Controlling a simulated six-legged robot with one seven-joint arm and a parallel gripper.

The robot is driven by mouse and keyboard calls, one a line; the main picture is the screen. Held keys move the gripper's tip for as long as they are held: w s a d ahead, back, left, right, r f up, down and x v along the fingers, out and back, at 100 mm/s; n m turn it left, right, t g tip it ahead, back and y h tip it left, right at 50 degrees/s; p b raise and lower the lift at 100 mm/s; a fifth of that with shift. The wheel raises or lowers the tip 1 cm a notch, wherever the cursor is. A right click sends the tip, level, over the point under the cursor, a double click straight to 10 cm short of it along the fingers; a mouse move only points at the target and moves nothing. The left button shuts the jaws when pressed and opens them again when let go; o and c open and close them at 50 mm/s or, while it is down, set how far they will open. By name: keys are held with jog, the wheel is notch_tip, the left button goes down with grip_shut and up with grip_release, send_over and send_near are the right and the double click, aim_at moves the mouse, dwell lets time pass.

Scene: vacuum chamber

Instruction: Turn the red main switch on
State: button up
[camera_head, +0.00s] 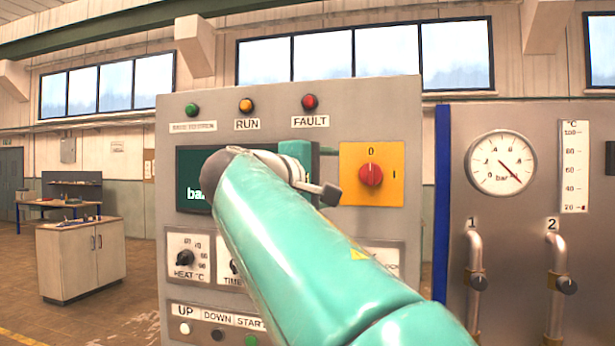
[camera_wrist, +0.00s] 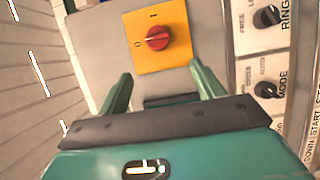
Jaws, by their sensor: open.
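The red main switch (camera_head: 371,174) is a round knob on a yellow plate (camera_head: 354,192) at the right of the grey panel. Its grip ridge stands upright, in line with the 0 mark above; the I mark is at its right. In the wrist view the red switch (camera_wrist: 157,38) shows turned sideways, on its yellow plate (camera_wrist: 179,62). My gripper (camera_wrist: 160,72) is open and empty, its two teal fingers spread below the switch in that view and apart from it. In the head view my arm hides much of the gripper, which is left of the switch.
The grey panel (camera_head: 290,88) also bears lamps, a dark screen (camera_head: 188,165) partly behind my arm, knobs and buttons. A pipe panel with a gauge (camera_head: 501,162) stands at the right, beyond a blue post (camera_head: 442,215). A cabinet (camera_head: 80,258) stands far left.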

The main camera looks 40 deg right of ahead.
aim_at(368, 174)
jog(key=x, duration=1.3)
jog(key=shift+s+d, duration=0.1)
jog(key=shift+d, duration=0.3)
jog(key=shift+s+r, duration=0.1)
jog(key=shift+c, duration=1.1)
jog(key=c, duration=0.8)
